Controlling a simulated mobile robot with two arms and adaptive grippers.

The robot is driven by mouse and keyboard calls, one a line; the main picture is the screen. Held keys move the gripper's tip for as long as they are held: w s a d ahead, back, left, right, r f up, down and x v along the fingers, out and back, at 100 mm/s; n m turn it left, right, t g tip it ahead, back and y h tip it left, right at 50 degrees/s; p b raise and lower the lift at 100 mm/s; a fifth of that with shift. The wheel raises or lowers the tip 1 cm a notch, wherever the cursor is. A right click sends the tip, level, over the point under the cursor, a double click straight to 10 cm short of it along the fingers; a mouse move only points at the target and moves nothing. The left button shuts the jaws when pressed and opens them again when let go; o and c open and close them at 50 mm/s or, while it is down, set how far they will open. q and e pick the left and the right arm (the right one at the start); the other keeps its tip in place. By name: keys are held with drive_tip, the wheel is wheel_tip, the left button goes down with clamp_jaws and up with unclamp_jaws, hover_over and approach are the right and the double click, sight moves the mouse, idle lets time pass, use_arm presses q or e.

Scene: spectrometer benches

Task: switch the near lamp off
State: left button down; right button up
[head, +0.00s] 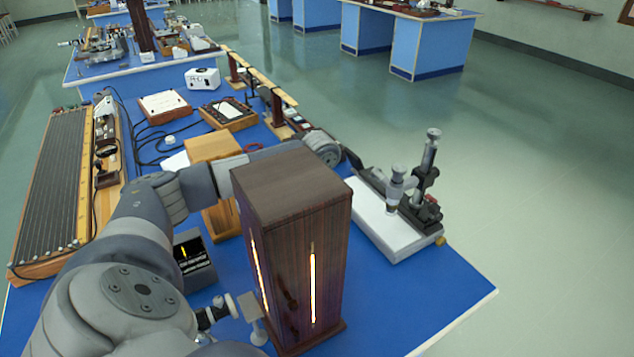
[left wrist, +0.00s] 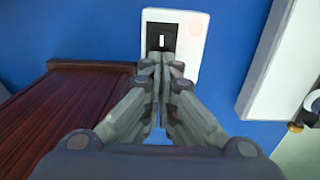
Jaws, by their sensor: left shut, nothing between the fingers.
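The near lamp is a tall dark wooden box (head: 285,220) with glowing yellow slits, so it is lit. Its reddish-brown wood (left wrist: 75,105) also shows at the left in the left wrist view. In that view a white switch plate (left wrist: 187,45) with a black switch (left wrist: 161,38) lies on the blue bench top, beyond the box's corner. My left gripper (left wrist: 163,62) is shut and empty, its fingertips over the plate at the switch's lower edge; I cannot tell whether they touch. In the head view my left arm passes behind the lamp, which hides the gripper and switch.
A white-based microscope stand (head: 390,220) is right of the lamp. A small metal instrument (head: 252,318) stands close at its front left. A wooden stand (head: 213,150) is behind it, and a long wired board (head: 60,190) lies at the left. The bench's front right corner is clear.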

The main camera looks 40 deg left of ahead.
use_arm(q)
drive_tip(key=shift+f+b, duration=0.35)
drive_tip(key=shift+f, duration=0.2)
idle(0.4)
drive_tip(key=shift+s+f+b, duration=0.1)
drive_tip(key=shift+f+b, duration=0.4)
drive_tip(key=shift+f, duration=0.15)
idle(0.4)
drive_tip(key=shift+r+p, duration=0.75)
drive_tip(key=shift+r, duration=0.1)
drive_tip(key=shift+r+p, duration=1.75)
drive_tip(key=shift+r, duration=0.9)
